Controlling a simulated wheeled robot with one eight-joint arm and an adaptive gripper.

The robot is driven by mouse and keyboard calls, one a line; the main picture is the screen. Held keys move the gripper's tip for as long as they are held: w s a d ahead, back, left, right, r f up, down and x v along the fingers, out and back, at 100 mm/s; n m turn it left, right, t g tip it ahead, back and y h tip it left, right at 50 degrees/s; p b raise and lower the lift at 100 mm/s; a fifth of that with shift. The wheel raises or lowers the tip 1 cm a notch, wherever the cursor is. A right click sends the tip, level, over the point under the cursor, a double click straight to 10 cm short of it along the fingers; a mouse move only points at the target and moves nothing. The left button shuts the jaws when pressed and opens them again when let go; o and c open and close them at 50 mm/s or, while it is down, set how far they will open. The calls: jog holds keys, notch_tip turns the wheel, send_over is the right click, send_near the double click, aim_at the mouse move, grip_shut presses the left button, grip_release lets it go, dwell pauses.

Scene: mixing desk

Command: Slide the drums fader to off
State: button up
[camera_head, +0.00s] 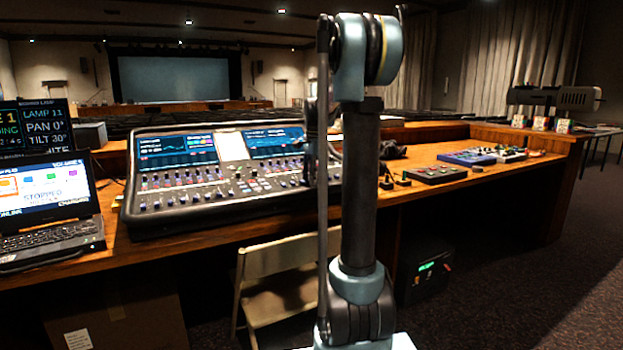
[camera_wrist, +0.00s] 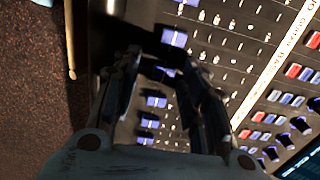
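The mixing desk (camera_head: 222,213) stands on the wooden counter, with lit screens on top and rows of faders and knobs. It fills much of the wrist view (camera_wrist: 236,52). There, several fader caps with pale blue tops, such as one fader cap (camera_wrist: 174,38), run in a line past my fingers. I cannot read which one is the drums fader. My gripper (camera_wrist: 163,72) is low over this row with its two dark fingers spread apart. A dark shape shows between the fingertips; I cannot tell whether they touch it. In the head view my arm hides most of the gripper.
A laptop (camera_head: 45,205) sits left of the desk. Small control boxes (camera_head: 434,174) lie to the right on the counter (camera_head: 402,193). A folding chair (camera_head: 275,262) stands in front.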

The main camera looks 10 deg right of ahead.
jog(key=shift+r, duration=0.1)
notch_tip(320, 180, up, 12)
jog(key=s, duration=0.1)
jog(key=shift+d+f, duration=0.15)
jog(key=shift+f, duration=0.05)
dwell(0.4)
jog(key=s+f+n, duration=0.5)
jog(key=s+f, duration=0.5)
jog(key=s, duration=0.3)
jog(key=s+a+f+n, duration=0.1)
jog(key=s+f+n, duration=0.3)
jog(key=s+f, duration=0.5)
jog(key=s+f+n+t, duration=0.1)
jog(key=s+f+n, duration=0.4)
jog(key=s+f, duration=0.5)
jog(key=s, duration=0.7)
jog(key=shift+a+f+n, duration=0.3)
jog(key=shift+a, duration=0.05)
